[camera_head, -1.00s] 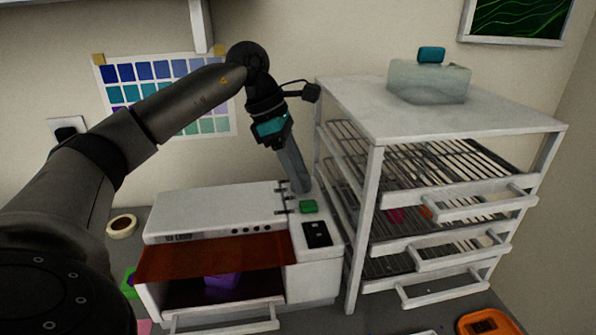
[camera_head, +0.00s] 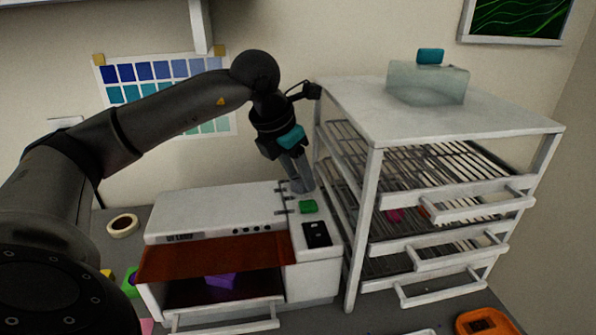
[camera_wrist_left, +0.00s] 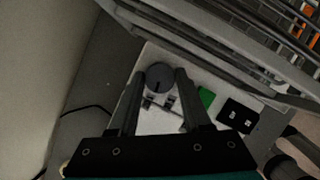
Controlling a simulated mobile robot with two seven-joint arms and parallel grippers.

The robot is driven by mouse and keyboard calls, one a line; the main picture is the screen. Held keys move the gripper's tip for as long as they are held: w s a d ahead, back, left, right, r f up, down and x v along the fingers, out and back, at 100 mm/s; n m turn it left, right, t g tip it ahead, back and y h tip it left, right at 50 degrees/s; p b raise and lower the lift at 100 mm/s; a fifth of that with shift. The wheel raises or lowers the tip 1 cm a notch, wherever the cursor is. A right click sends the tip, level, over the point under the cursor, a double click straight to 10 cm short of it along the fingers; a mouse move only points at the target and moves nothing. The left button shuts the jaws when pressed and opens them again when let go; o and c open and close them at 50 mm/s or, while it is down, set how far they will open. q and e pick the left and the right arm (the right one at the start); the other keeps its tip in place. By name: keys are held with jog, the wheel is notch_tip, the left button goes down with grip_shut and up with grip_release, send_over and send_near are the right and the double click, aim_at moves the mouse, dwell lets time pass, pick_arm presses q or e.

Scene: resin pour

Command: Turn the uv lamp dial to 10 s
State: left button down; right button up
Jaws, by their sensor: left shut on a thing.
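The UV lamp (camera_head: 215,217) is a white box with an orange-red shield (camera_head: 215,260) over its open front chamber. Its grey round dial (camera_wrist_left: 160,77) sits on top of the right-hand part and shows between the fingertips in the left wrist view. My left gripper (camera_head: 302,189) comes down on it from above and is shut on the dial. In the head view the fingers mostly hide the dial. I cannot read its setting. A green button (camera_head: 308,207) and a black switch panel (camera_head: 317,234) lie in front of the dial. My right gripper is not in view.
A white rack (camera_head: 455,130) with wire shelves and drawers stands close on the right, beside my gripper. A translucent container (camera_head: 428,84) stands on it. A purple thing (camera_head: 221,280) lies in the lamp chamber. A tape roll (camera_head: 123,225) and an orange tray (camera_head: 487,321) are on the table.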

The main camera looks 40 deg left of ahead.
pick_arm(q)
jog(key=n+y, duration=0.1)
jog(key=n, duration=0.3)
jog(key=shift+d+y+p, duration=0.2)
jog(key=shift+y+p, duration=0.1)
jog(key=shift+y, duration=0.1)
jog(key=shift+n+g+y, duration=0.3)
jog(key=shift+n+y, duration=0.2)
jog(key=shift+n, duration=1.1)
jog(key=shift+c, duration=1.8)
grip_release()
jog(key=shift+r, duration=0.1)
